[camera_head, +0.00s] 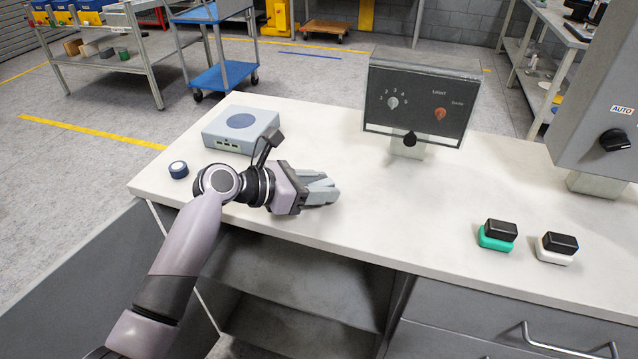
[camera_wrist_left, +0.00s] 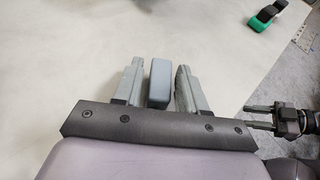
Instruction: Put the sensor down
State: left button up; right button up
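The sensor, a small grey-blue block (camera_wrist_left: 160,82), sits between the two fingers of my left gripper (camera_wrist_left: 158,88) in the left wrist view. Narrow gaps show between the block and the fingers, so the gripper looks open around it. In the head view my left gripper (camera_head: 322,190) is low over the white worktop (camera_head: 370,215), near its front edge, and the block is hard to tell from the fingers. The block appears to be at the worktop surface. My right gripper (camera_wrist_left: 258,117) shows at the right of the wrist view, its two fingers apart and empty.
A dial panel (camera_head: 420,105) stands behind. Black blocks on green (camera_head: 497,236) and white (camera_head: 555,248) bases lie right. The middle worktop is clear.

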pick_arm(q)
jog(key=shift+o, duration=0.2)
jog(key=shift+a+r, duration=0.1)
jog(key=shift+r, duration=0.1)
jog(key=v, duration=1.1)
jog(key=shift+s+a+r+p, duration=0.2)
jog(key=shift+a+r+p, duration=0.05)
jog(key=shift+a+p, duration=0.05)
